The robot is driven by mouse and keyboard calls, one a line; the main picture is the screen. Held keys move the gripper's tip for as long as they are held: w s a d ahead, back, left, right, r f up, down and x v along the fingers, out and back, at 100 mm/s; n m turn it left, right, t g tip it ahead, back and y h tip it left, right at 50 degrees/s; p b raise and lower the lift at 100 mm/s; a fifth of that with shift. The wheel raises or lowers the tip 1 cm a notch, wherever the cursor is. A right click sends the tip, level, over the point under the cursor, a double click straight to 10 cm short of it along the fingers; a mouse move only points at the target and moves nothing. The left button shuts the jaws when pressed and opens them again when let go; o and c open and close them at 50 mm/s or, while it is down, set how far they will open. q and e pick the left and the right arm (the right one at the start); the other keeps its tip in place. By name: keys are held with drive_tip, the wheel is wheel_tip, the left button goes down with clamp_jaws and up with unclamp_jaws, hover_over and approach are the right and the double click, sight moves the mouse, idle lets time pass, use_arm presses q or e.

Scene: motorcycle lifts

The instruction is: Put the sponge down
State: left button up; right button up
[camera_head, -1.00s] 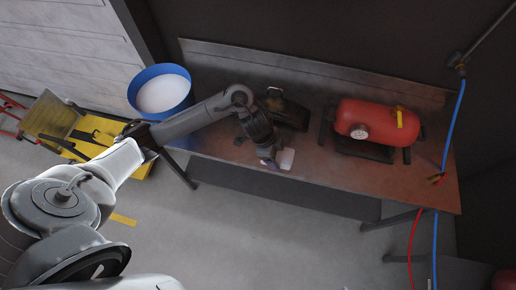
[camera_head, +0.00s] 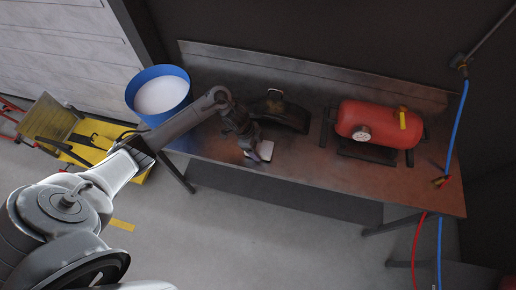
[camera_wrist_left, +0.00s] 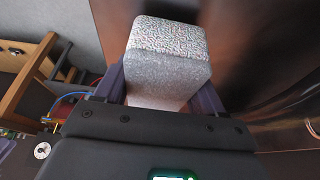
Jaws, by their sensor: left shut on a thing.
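The sponge (camera_head: 265,150) is a pale, whitish block at the front edge of the metal workbench (camera_head: 310,170). In the left wrist view the sponge (camera_wrist_left: 168,60) is large, with a speckled texture, and sits between my two fingers. My left gripper (camera_head: 255,154) is shut on it; the left gripper also fills the lower part of the left wrist view (camera_wrist_left: 160,92). Whether the sponge touches the bench top cannot be told. My right gripper is not in view.
A dark curved part (camera_head: 278,110) lies on the bench behind the gripper. A red tank (camera_head: 378,124) with a gauge stands on the right. A blue drum (camera_head: 130,92) stands left of the bench. Bare bench top lies between the sponge and the tank.

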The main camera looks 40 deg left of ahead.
use_arm(q)
drive_tip(key=shift+f, duration=0.6)
drive_tip(key=shift+f, duration=0.1)
